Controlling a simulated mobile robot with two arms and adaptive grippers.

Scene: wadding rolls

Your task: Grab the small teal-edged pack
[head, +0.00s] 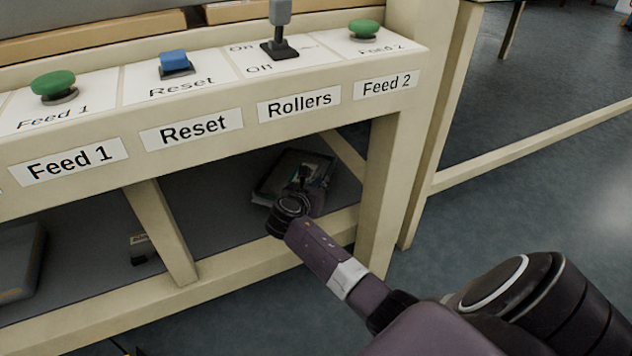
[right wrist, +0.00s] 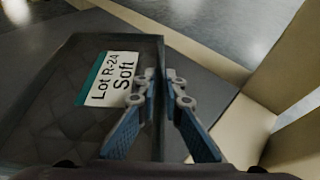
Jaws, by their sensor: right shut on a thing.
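The teal-edged pack (right wrist: 50,110) is a dark, boxy thing with a white label, "Lot R-24 Soft", that has a teal strip along its left side. In the right wrist view it fills the left half. In the head view it lies on the lower shelf, a dark shape (head: 272,180) partly hidden by my right arm. My right gripper (right wrist: 162,85) has its blue fingers closed on the pack's right edge, beside the label. In the head view the gripper (head: 304,178) is small and dark under the control panel. My left gripper is not in view.
The cream control panel (head: 215,140), with Feed, Reset and Rollers controls, overhangs the shelf (head: 95,265). A table leg (head: 378,195) stands just right of my gripper, and a slanted brace (head: 162,232) to its left. A grey box (head: 20,262) sits far left.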

